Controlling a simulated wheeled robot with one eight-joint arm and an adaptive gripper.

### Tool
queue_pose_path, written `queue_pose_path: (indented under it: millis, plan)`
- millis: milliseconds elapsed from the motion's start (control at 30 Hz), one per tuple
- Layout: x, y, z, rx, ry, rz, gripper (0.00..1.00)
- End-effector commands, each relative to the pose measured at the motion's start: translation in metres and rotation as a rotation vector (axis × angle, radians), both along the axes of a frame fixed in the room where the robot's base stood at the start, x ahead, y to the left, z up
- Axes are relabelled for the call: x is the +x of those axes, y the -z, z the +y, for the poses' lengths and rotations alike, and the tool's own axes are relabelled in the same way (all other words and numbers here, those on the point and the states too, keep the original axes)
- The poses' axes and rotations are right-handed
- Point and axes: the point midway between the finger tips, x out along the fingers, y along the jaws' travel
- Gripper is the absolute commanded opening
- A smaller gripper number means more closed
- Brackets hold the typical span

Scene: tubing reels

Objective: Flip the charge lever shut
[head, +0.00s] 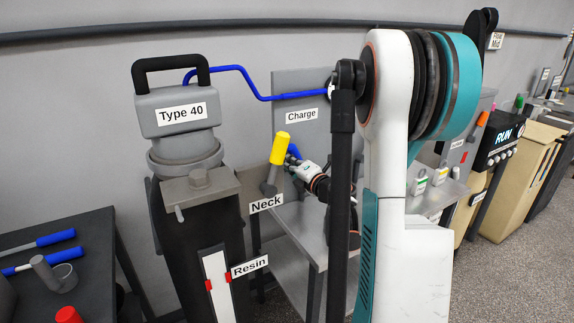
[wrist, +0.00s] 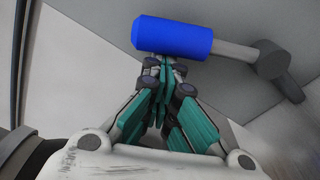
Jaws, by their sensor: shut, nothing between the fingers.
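The charge lever (wrist: 172,37) has a blue cylindrical grip on a grey shaft, which runs right to a grey pivot in the wrist view. In the head view its blue grip (head: 294,151) shows just below the "Charge" sign (head: 301,116), partly hidden by the yellow lever and my gripper. My gripper (wrist: 164,68) is shut and empty, with its fingertips right at the lower edge of the blue grip. I cannot tell whether they touch it. In the head view my gripper (head: 290,160) is beside the grip, and my arm hides part of the panel.
A yellow-gripped lever (head: 279,150) above the "Neck" sign (head: 266,204) stands close left of my gripper. The "Type 40" machine (head: 180,113) is farther left, with a blue tube (head: 238,69) running to the right. A grey bench (head: 312,235) lies below.

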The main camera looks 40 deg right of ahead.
Motion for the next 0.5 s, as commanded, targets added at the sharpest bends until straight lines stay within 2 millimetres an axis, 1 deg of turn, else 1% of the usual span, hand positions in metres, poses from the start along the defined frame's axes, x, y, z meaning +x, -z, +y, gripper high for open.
queue_pose_path:
  millis: [267,500]
  plan:
    - [-0.002,-0.008,-0.009,0.089,0.002,-0.021,0.0]
    - [-0.006,-0.02,-0.027,0.275,0.003,-0.067,0.0]
